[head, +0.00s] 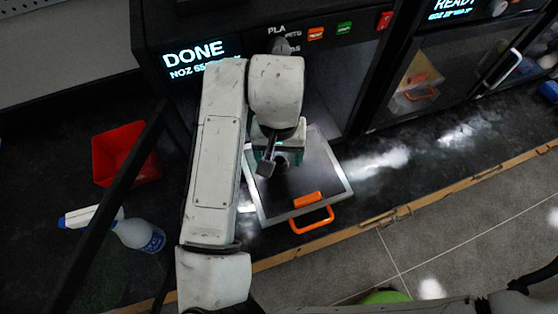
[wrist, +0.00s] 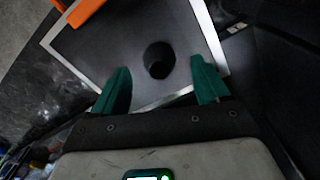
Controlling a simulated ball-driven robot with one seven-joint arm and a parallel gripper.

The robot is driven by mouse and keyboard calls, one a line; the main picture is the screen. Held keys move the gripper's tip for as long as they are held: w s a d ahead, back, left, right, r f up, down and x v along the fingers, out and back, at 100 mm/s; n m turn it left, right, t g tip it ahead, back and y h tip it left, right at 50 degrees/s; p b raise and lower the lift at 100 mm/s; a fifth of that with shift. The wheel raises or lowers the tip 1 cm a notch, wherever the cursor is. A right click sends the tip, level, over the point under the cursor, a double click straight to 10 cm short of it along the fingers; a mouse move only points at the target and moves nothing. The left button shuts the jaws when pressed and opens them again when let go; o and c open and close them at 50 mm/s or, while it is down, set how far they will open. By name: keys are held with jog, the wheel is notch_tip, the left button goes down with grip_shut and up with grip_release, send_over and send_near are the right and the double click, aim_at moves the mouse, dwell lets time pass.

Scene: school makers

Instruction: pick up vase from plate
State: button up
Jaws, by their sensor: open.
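The plate (head: 327,173) is a flat dark square with a light metal border and an orange handle (head: 314,219) at its front edge. In the wrist view the plate (wrist: 105,55) fills the upper middle. The vase (wrist: 159,60) is a small dark upright cylinder with a dark open top, standing on the plate. My gripper (wrist: 162,88) is open, its two green fingers apart, with the vase lying between and just beyond the fingertips in the picture. In the head view my gripper (head: 279,164) is over the plate and the vase is mostly hidden by it.
A printer with a lit DONE display (head: 203,57) stands behind the plate. A red bin (head: 125,153) and a white spray bottle (head: 138,234) are at the left. A second printer (head: 440,65) stands at the right. The dark bench right of the plate is clear.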

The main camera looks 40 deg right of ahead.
aim_at(279, 170)
jog(key=shift+f, duration=1.4)
jog(key=shift+c, duration=0.2)
jog(key=c, duration=1.1)
